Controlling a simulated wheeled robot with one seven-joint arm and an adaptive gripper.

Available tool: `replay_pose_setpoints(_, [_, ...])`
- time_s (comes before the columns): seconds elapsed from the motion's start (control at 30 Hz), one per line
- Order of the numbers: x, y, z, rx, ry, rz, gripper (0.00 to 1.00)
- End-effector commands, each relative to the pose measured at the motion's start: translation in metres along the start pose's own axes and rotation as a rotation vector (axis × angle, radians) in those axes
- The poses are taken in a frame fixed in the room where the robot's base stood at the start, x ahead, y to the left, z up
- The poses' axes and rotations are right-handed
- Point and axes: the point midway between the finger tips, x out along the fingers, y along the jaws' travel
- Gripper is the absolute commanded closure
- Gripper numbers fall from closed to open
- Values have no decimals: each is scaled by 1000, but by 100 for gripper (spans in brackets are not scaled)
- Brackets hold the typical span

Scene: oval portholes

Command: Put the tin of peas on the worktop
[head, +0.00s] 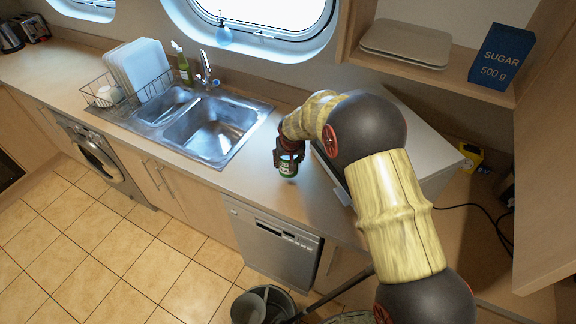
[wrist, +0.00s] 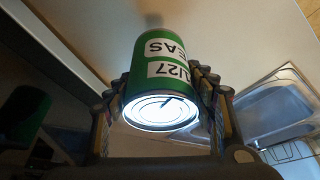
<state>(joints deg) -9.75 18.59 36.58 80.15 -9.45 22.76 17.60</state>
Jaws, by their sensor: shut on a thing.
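The tin of peas (wrist: 160,75) is green with white labels and a bright metal end. In the wrist view it sits between the two fingers of my gripper (wrist: 160,105), which is shut on it. In the head view the tin (head: 288,168) shows below my gripper (head: 289,160), at or just above the worktop (head: 240,178), right of the sink. I cannot tell whether the tin touches the worktop. My arm hides part of the worktop behind it.
A steel sink (head: 212,128) lies left of my gripper. A white box-shaped appliance (head: 428,135) stands close on the right, partly behind my arm. A shelf above holds trays (head: 405,45) and a blue sugar box (head: 502,57). Worktop in front of the sink is clear.

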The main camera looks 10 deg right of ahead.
Motion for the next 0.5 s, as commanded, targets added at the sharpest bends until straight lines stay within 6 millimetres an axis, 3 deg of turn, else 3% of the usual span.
replay_pose_setpoints(0.3, [33,-1,9,0,1,-1,87])
replay_pose_setpoints(0.5, [33,-1,8,0,3,-2,87])
